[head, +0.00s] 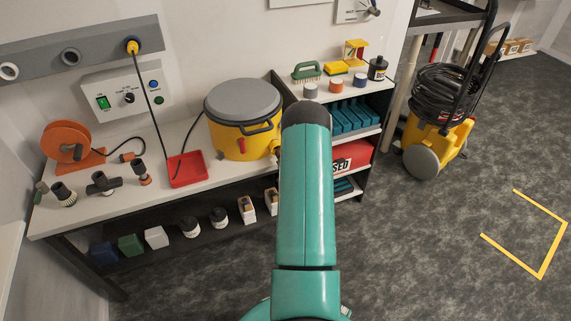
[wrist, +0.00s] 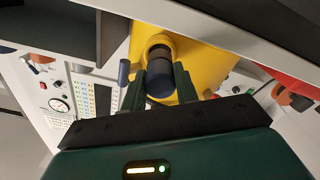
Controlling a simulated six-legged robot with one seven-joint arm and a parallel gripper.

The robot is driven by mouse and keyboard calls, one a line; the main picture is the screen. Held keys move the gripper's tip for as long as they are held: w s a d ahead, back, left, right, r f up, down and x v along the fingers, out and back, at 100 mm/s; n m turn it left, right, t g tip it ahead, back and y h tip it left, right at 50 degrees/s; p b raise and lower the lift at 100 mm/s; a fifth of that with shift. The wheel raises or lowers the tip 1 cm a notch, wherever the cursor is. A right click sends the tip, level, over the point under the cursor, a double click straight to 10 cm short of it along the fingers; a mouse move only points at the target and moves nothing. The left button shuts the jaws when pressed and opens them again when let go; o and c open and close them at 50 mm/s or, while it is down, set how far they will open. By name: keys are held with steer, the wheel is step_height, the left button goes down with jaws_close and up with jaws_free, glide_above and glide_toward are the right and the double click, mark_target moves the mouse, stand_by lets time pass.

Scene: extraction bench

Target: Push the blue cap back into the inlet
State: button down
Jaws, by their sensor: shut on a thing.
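The yellow drum (head: 238,140) with a grey lid stands on the bench in the head view, just left of my arm. Its yellow side (wrist: 190,65) fills the middle of the wrist view. The dark blue cap (wrist: 160,84) is between the two fingers of my gripper (wrist: 159,88), which is shut on it. Right behind the cap, in line with it, is the dark round inlet (wrist: 158,43) on the drum. I cannot tell how deep the cap sits in it. In the head view my arm hides the gripper, the cap and most of the inlet.
A red tray (head: 188,170) and an orange cable reel (head: 68,143) are left of the drum. A shelf unit (head: 372,125) with brush, jars and blue packs stands to the right. A yellow vacuum (head: 432,140) is on the floor, with open carpet in front.

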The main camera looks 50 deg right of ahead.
steer(key=shift+x, duration=2.05)
steer(key=c, duration=1)
jaws_free()
steer(key=v, duration=1.4)
